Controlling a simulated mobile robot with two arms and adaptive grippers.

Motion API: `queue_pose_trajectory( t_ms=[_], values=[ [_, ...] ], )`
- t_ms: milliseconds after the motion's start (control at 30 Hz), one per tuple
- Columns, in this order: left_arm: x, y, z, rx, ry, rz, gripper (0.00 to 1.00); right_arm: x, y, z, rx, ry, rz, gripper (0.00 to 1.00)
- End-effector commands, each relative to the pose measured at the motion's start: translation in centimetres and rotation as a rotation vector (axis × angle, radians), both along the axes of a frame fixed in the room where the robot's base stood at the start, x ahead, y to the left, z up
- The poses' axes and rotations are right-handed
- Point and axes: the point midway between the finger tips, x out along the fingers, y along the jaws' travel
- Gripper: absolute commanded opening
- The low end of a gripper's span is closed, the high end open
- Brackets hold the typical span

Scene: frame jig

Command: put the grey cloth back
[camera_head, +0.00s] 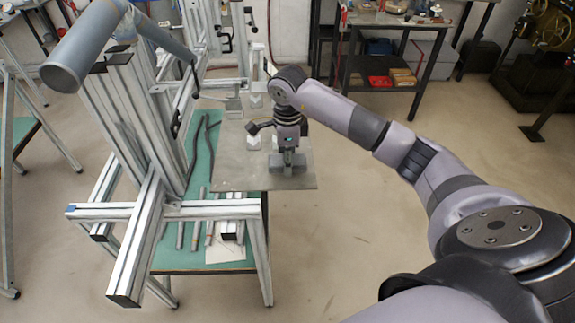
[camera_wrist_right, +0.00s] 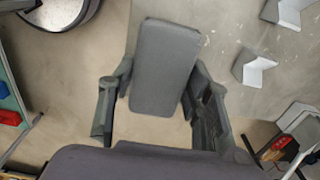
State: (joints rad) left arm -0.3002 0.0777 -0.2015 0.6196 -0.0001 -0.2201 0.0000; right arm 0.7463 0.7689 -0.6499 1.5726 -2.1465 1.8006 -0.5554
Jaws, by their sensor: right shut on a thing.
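The grey cloth (camera_wrist_right: 165,65) looks like a thick folded pad with rounded corners. In the right wrist view it lies between the two fingers of my right gripper (camera_wrist_right: 160,105), which is shut on it. In the head view my right gripper (camera_head: 288,166) points down over the right part of a grey metal plate (camera_head: 235,172). The cloth is small and partly hidden by the fingers there; I cannot tell whether it touches the plate. My left gripper is in neither view.
White angled brackets (camera_wrist_right: 254,68) sit on the plate beside the gripper. An aluminium profile frame (camera_head: 150,210) stands left of the plate, over a green bench top (camera_head: 205,265) with rods and dark hoses. A dark shelf cart (camera_head: 385,75) stands behind. Floor to the right is free.

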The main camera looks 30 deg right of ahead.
Motion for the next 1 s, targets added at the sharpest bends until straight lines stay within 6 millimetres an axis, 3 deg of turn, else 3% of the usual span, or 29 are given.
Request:
queue_pose_trajectory(
  t_ms=[200,633,667,933,1000],
  values=[
    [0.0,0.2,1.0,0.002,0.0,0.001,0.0,-0.1,0.1,-3.1,0.001,0.004,0.0,0.19],
    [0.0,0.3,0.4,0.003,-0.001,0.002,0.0,-0.1,0.0,-4.0,0.0,0.001,0.001,0.19],
    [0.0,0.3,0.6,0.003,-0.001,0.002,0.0,-0.1,0.0,-3.8,0.0,0.001,0.001,0.47],
    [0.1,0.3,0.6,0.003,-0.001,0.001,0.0,-0.1,0.0,-3.8,0.0,0.001,0.001,0.65],
    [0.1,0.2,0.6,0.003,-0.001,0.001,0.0,-0.1,0.0,-3.8,0.0,0.001,0.001,0.65]
  ],
)
